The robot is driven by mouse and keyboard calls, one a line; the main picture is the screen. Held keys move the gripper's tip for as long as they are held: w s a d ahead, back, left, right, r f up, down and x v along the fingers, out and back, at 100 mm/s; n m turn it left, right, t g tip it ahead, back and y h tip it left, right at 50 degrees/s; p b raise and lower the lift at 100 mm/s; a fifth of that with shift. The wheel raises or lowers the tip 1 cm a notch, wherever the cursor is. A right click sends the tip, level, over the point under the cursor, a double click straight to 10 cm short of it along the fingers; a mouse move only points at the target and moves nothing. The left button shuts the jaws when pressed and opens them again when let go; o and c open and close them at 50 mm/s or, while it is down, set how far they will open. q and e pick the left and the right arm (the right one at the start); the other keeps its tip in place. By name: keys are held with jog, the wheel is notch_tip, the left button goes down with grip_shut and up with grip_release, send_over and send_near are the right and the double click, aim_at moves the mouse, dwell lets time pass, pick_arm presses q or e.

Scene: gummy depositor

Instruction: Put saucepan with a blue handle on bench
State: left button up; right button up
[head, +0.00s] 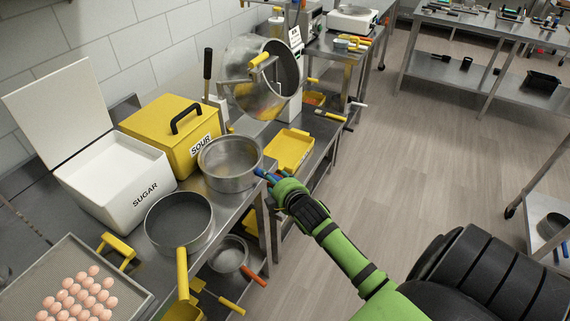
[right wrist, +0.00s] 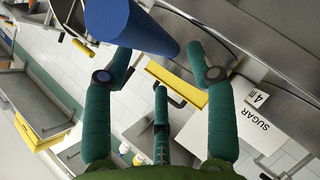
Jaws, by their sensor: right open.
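The steel saucepan (head: 229,165) is upright at the right edge of the steel bench (head: 226,213), beside the yellow SOUR box. Its blue handle (head: 262,173) points right, out past the bench edge, and ends at my right gripper (head: 277,180). In the right wrist view the blue handle (right wrist: 142,22) is large and near, in front of the fingers of my right gripper (right wrist: 163,65). These fingers are spread apart and not closed on the handle. Whether they touch it I cannot tell. My left gripper is in neither view.
A grey pan with a yellow handle (head: 180,222), an open SUGAR box (head: 118,185), the SOUR box (head: 172,135) and an egg tray (head: 130,296) crowd the bench. Another pan (head: 228,254) is on the lower shelf. Open floor (head: 420,160) lies to the right.

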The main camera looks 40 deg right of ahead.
jog(key=v, duration=0.8)
jog(key=shift+s+b, duration=0.3)
jog(key=shift+b, duration=0.1)
jog(key=s+a+f+m+g+y, duration=0.15)
jog(key=s+f, duration=0.25)
jog(key=f, duration=0.7)
jog(key=s+a+f+m+g, duration=0.2)
jog(key=s+f+g, duration=0.15)
jog(key=f, duration=0.65)
jog(key=s+a+f+m+g+y, duration=0.15)
jog(key=s+f, duration=0.35)
jog(key=f, duration=0.6)
jog(key=s+a+f+m+g, duration=0.1)
jog(key=s+f, duration=0.3)
jog(key=s, duration=0.4)
jog(key=s+a+f+m+g, duration=0.1)
jog(key=s+a+f, duration=0.3)
jog(key=s, duration=0.4)
jog(key=s+a+f+m+g, duration=0.1)
jog(key=s+a+f+g, duration=0.1)
jog(key=s+f, duration=0.3)
jog(key=s+g, duration=0.1)
jog(key=s, duration=0.3)
jog(key=shift+a+f+g, duration=0.3)
jog(key=shift+a+g, duration=0.05)
